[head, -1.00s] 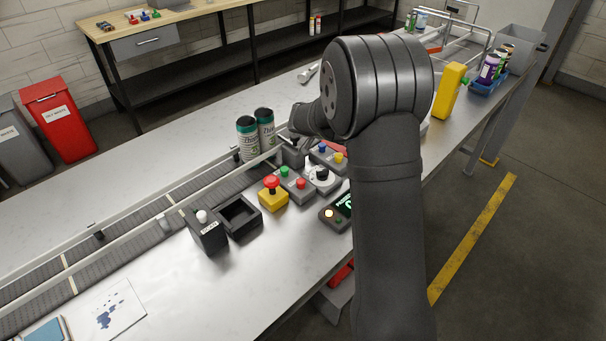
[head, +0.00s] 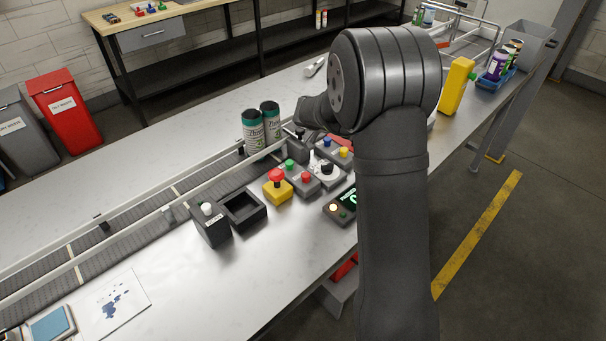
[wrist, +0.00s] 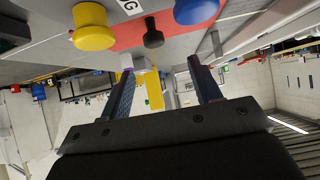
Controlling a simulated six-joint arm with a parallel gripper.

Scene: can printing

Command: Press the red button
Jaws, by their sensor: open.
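In the head view a red mushroom button (head: 276,175) sits on a yellow box (head: 278,192). Beside it, a grey box carries a green button (head: 289,164) and a smaller red button (head: 306,177). My arm reaches over the table to the right of these boxes; my gripper's fingers are hidden there. In the wrist view my gripper (wrist: 160,68) is open, with nothing between its fingers. A yellow button (wrist: 92,26), a black lever (wrist: 153,36) and a blue button (wrist: 195,9) show beyond the fingertips. No red button can be made out clearly in the wrist view.
Two green-and-white cans (head: 262,126) stand behind the buttons. A black open tray (head: 242,210) and a dark box with a white knob (head: 211,222) are to the left. A lit display box (head: 341,207) is close to my arm.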

